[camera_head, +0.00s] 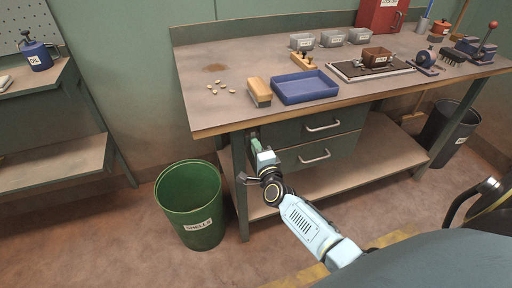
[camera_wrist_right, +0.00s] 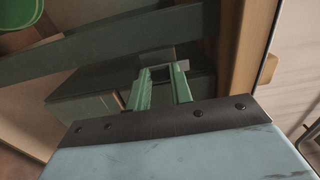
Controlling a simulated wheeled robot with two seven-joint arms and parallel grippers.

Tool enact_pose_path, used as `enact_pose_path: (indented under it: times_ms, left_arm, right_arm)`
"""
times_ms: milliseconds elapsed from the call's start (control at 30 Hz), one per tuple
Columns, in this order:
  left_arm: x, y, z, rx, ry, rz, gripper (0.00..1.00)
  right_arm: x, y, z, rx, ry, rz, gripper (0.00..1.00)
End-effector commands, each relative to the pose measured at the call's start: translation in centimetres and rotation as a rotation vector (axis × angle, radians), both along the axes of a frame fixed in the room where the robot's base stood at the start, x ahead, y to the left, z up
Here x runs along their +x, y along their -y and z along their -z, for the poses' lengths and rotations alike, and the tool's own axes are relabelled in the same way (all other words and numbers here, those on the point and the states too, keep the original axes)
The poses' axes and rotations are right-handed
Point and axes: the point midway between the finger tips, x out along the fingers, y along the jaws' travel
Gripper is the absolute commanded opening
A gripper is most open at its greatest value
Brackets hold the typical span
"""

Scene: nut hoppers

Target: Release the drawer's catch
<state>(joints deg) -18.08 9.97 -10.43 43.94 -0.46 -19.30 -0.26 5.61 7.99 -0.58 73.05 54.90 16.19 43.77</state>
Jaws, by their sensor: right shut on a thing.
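The drawer unit hangs under the bench, with an upper drawer (camera_head: 290,130) and a lower drawer (camera_head: 343,148). Both fronts look closed, each with a pale bar handle. My right gripper (camera_head: 255,144) is at the unit's left side, just under the bench top. In the right wrist view, its green fingers (camera_wrist_right: 160,76) stand a little apart, shut on a small grey piece (camera_wrist_right: 181,66) at their tips, which seems to be the catch. The fingers and the green frame hide most of it, so its position cannot be told. My left gripper is not in view.
The bench top (camera_head: 232,60) overhangs the gripper closely. A green bench leg (camera_head: 240,185) stands beside my right arm. A green bin (camera_head: 190,205) is on the floor to the left. A blue tray (camera_head: 304,87) and a brush (camera_head: 259,91) lie above on the bench.

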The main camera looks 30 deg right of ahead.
Motion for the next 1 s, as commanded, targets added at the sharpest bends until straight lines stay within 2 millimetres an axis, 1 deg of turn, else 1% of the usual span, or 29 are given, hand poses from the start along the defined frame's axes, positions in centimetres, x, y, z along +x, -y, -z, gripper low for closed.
enact_pose_path:
  times_ms: [333, 367, 500, 533, 833, 933, 967, 1000]
  left_arm:
    - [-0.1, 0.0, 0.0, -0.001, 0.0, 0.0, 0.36]
    - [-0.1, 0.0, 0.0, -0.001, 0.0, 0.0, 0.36]
    - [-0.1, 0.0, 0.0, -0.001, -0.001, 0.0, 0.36]
    - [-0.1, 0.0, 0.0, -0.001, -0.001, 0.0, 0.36]
    - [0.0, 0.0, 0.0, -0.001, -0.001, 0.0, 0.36]
    - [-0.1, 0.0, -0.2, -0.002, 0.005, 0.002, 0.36]
    - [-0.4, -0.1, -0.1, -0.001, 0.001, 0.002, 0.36]
    - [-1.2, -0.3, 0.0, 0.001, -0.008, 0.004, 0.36]
  right_arm:
    - [0.0, 0.0, 0.1, -0.005, -0.003, 0.0, 0.0]
    - [0.0, 0.0, 0.1, -0.005, -0.003, 0.0, 0.23]
    - [0.0, 0.0, 0.1, -0.005, -0.002, -0.001, 0.41]
    - [0.0, 0.0, 0.1, -0.005, -0.002, 0.0, 0.44]
    - [-0.2, 0.0, 0.0, -0.004, -0.002, 0.0, 0.44]
    - [-0.9, -0.2, 0.1, -0.003, -0.004, 0.0, 0.44]
    - [-1.2, -0.3, 0.0, -0.003, -0.003, 0.0, 0.44]
    - [-1.8, -0.4, 0.0, -0.003, -0.004, 0.0, 0.44]
